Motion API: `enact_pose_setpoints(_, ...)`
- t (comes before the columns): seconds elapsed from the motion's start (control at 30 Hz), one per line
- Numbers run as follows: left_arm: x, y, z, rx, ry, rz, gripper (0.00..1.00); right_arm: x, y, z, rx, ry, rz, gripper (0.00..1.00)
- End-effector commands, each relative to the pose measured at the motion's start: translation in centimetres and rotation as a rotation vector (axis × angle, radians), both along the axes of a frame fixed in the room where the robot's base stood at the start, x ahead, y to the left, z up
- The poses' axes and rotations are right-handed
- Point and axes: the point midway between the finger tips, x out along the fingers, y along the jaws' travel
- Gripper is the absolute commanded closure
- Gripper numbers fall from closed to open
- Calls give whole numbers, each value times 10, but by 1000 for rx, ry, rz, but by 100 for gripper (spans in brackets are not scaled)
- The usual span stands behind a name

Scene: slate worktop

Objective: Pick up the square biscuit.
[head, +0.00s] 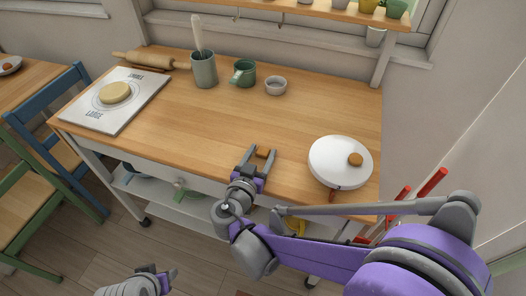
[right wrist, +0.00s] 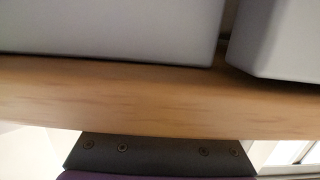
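A small brown piece (head: 264,153), which looks like the square biscuit, lies on the wooden worktop near its front edge. My right gripper (head: 262,157) is low over the worktop with its fingers apart on either side of this piece. It sits nearer the right finger; I cannot tell whether it touches. The right wrist view shows a wooden band and grey faces very close, and I make out no biscuit there. My left gripper (head: 168,275) is at the bottom of the head view, off the worktop in front; its finger state is unclear.
A white round thing (head: 328,155) with a brown piece on top stands right of my right gripper. A board (head: 133,112) with a pale round piece, a rolling pin (head: 150,62), a utensil pot (head: 204,70), a green mug (head: 244,72) and a bowl (head: 275,86) stand further back. The worktop's middle is clear.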

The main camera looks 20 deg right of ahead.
Motion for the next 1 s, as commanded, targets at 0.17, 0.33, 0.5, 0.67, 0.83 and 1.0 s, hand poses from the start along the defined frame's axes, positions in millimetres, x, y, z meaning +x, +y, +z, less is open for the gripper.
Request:
enact_pose_setpoints(0.17, 0, 0, 0, 0, 0, 0, 50, 0, 0, 0, 0, 0, 0, 73)
enact_pose_setpoints(0.33, 0, 0, 0, 0, 0, 0, 50, 0, 0, 0, 0, 0, 0, 100)
enact_pose_setpoints(0.5, 0, 0, 0, 0, 0, 0, 50, 0, 0, 0, 0, 0, 0, 100)
enact_pose_setpoints(0.67, 0, 0, 2, 0, -1, 0, 50, 0, 0, 7, 0, 0, 0, 100)
enact_pose_setpoints(0.83, 1, 0, 11, 0, -3, 0, 50, 0, 0, 37, 0, -1, 1, 100)
enact_pose_setpoints(1.0, 2, 0, 19, 0, -6, 0, 50, 0, 0, 72, -1, -1, 0, 100)
